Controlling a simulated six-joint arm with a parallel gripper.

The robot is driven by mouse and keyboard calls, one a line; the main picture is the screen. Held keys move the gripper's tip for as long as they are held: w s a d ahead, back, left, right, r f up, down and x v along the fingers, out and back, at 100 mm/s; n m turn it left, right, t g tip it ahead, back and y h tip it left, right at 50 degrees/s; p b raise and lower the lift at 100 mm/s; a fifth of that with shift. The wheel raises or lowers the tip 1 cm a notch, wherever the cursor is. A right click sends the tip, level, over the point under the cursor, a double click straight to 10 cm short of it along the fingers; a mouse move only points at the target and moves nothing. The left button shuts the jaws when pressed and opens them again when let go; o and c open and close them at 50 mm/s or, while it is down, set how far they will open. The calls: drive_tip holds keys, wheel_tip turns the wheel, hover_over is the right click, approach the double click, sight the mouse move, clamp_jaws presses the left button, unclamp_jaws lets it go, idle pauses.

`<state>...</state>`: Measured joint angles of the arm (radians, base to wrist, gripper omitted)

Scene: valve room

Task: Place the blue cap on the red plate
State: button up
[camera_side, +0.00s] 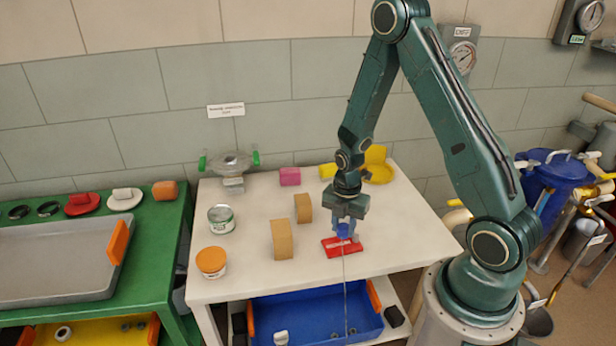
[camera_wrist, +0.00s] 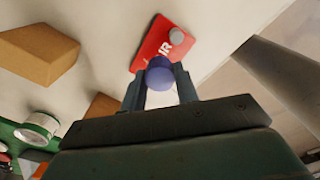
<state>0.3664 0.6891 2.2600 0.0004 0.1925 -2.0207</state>
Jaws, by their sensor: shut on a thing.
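My gripper (camera_side: 344,224) is shut on the blue cap (camera_side: 342,231), with a finger on each side of it. The cap also shows in the wrist view (camera_wrist: 159,74), between the fingertips and in front of the near end of the red plate. The red plate (camera_side: 345,249) lies flat near the front edge of the white table and has white lettering. In the wrist view the plate (camera_wrist: 155,45) has a grey round spot at its far end. The cap appears just above the plate; I cannot tell whether they touch.
Two tan blocks (camera_side: 282,239) (camera_side: 303,208) stand left of the plate. A white-green can (camera_side: 221,219) and an orange-lidded tub (camera_side: 211,262) are farther left. A pink block (camera_side: 290,176) and yellow parts (camera_side: 378,172) lie at the back. A blue bin (camera_side: 300,316) sits below.

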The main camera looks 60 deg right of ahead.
sight(343, 227)
drive_tip(key=shift+f, duration=1.55)
drive_tip(key=shift+f, duration=0.15)
drive_tip(key=o, duration=0.9)
drive_tip(key=shift+o, duration=0.2)
drive_tip(key=shift+r, duration=6.2)
